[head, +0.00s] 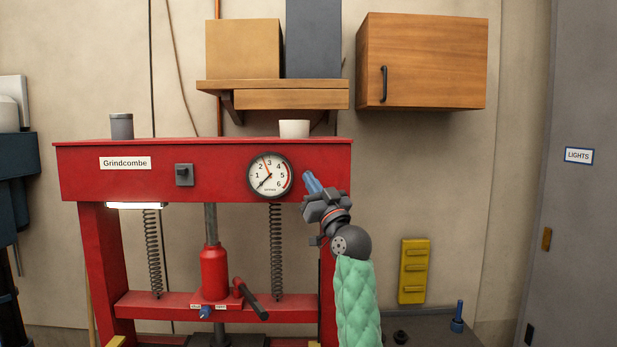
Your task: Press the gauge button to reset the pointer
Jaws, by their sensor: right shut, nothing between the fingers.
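The round white gauge (269,175) with a dark rim is on the red press's top beam. Its face is numbered, with a red arc at the right. A dark pointer slants to the lower left, and a thin red hand points up between 2 and 3. I cannot make out a separate button on the gauge. My right gripper (311,182) is just right of the gauge, its blue fingers shut and empty. A small gap shows between the fingertips and the rim in the picture; I cannot tell the depth. My left gripper is not in view.
The red press beam (80,182) carries a grey switch box (184,175), a grey cup (121,126) and a white cup (294,128). A wooden shelf (290,99) and cabinet (425,62) hang above. A red cylinder (214,272) stands below.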

